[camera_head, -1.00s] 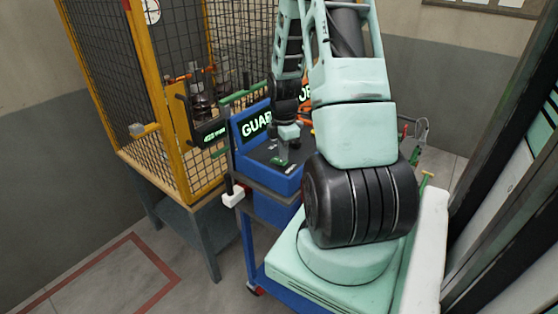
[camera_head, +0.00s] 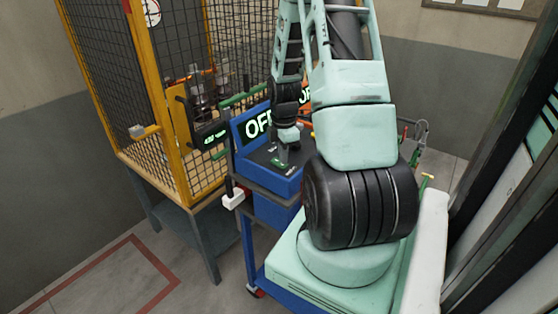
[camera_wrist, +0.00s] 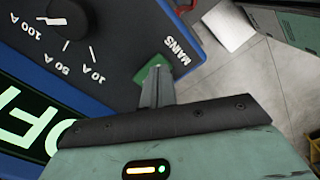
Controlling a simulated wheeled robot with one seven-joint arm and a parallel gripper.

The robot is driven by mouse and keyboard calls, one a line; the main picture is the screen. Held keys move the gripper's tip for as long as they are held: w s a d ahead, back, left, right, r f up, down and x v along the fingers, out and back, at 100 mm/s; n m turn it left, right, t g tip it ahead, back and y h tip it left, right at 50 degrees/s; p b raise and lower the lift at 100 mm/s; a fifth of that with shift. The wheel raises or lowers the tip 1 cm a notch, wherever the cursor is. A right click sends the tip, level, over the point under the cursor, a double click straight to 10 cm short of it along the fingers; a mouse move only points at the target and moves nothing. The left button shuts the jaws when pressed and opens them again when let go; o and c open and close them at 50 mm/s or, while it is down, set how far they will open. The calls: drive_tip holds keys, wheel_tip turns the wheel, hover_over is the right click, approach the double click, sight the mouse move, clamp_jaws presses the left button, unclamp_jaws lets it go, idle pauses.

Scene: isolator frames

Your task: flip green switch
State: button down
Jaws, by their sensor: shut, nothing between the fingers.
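The green switch (camera_wrist: 152,70) sits beside the word MAINS on the dark face of a blue box (camera_wrist: 140,15) in the wrist view. It also shows as a small green piece low on the box face in the head view (camera_head: 280,163). My gripper (camera_wrist: 159,72) is shut and empty, its fingertips at the switch and overlapping part of it. I cannot tell whether they touch it. In the head view my gripper (camera_head: 285,150) points down over the box. The box's lit display (camera_wrist: 32,118) shows OFF, partly hidden by my arm in the head view (camera_head: 258,122).
A black dial (camera_wrist: 68,18) with amp marks lies on the same face. An orange display (camera_head: 307,96) stands behind my arm. A yellow-framed mesh cage (camera_head: 170,110) stands left of the blue cart (camera_head: 250,250). Floor (camera_head: 190,250) is open at front left.

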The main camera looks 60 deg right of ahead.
wheel_tip(320, 180, up, 6)
drive_tip(key=p, duration=0.5)
drive_tip(key=shift+r, duration=0.15)
idle(0.4)
